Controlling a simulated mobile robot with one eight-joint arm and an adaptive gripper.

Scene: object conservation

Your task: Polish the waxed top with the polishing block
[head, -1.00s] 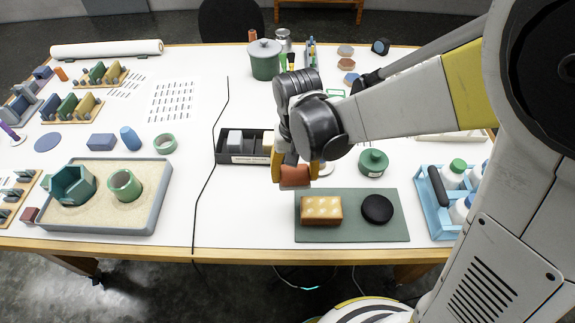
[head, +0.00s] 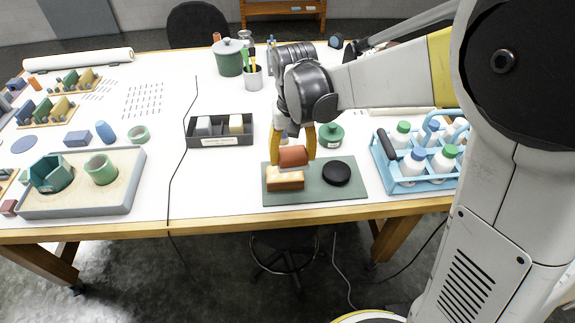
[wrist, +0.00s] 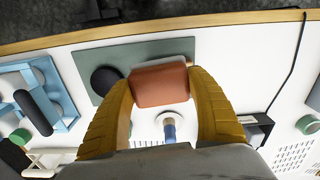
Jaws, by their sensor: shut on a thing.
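My gripper (head: 295,150) is shut on a reddish-brown polishing block (head: 293,156). In the wrist view the block (wrist: 160,85) sits between the two yellow fingers. The waxed-top piece, a tan block with pale spots on top (head: 285,180), lies on the left part of a green mat (head: 315,193). The held block is over or just behind the back edge of the waxed piece; I cannot tell whether they touch. In the wrist view the held block hides the waxed piece.
A black round pad (head: 336,173) lies on the mat to the right. A blue bottle carrier (head: 385,170) stands further right, and a dark divided tray (head: 220,143) behind left. The table's front edge (head: 300,220) is close.

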